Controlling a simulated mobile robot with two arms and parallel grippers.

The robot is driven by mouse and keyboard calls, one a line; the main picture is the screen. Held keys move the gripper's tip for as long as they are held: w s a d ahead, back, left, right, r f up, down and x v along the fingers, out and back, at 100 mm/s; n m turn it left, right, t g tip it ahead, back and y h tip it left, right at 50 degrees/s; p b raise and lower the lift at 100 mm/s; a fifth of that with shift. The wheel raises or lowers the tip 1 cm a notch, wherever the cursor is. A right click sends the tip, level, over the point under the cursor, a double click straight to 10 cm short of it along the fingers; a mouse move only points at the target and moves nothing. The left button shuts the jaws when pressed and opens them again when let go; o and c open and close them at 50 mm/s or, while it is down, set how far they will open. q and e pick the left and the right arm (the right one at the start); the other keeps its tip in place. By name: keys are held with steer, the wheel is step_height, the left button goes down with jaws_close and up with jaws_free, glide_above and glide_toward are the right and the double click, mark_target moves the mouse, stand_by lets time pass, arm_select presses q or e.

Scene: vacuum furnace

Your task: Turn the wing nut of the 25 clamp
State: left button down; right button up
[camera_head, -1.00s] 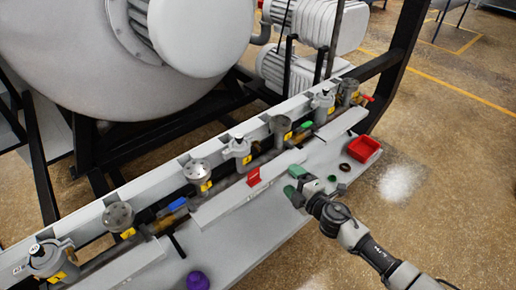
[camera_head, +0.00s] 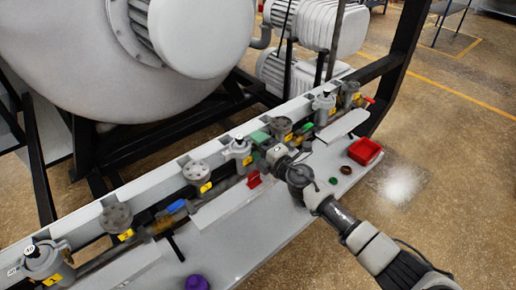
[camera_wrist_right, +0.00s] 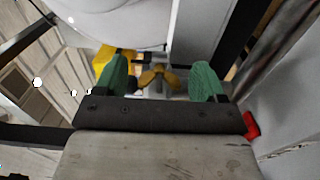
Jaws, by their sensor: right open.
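A brass wing nut (camera_wrist_right: 158,76) shows in the right wrist view, between the two green fingertips. My right gripper (camera_wrist_right: 162,78) is open, with one finger on each side of the wing nut and gaps visible. In the head view my right gripper (camera_head: 262,143) is at the rail, between a clamp with a dark top tag (camera_head: 239,151) and a grey fitting (camera_head: 281,127). Its body hides part of the rail there. I cannot read which clamp is marked 25. My left gripper is not in view.
A red block (camera_head: 254,179) stands on the shelf just left of my right gripper. A red tray (camera_head: 364,151) is at the shelf's right end, and a purple object (camera_head: 196,283) at its front. Several other clamps and fittings line the rail. Furnace tank (camera_head: 190,35) stands behind.

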steer(key=c, duration=0.9)
steer(key=shift+n, duration=0.7)
steer(key=shift+c, duration=0.2)
steer(key=o, duration=0.9)
steer(key=shift+o, duration=0.2)
steer(key=p+v, duration=0.1)
steer(key=v, duration=0.9)
steer(key=shift+s+d, duration=0.25)
steer(key=shift+s, duration=0.05)
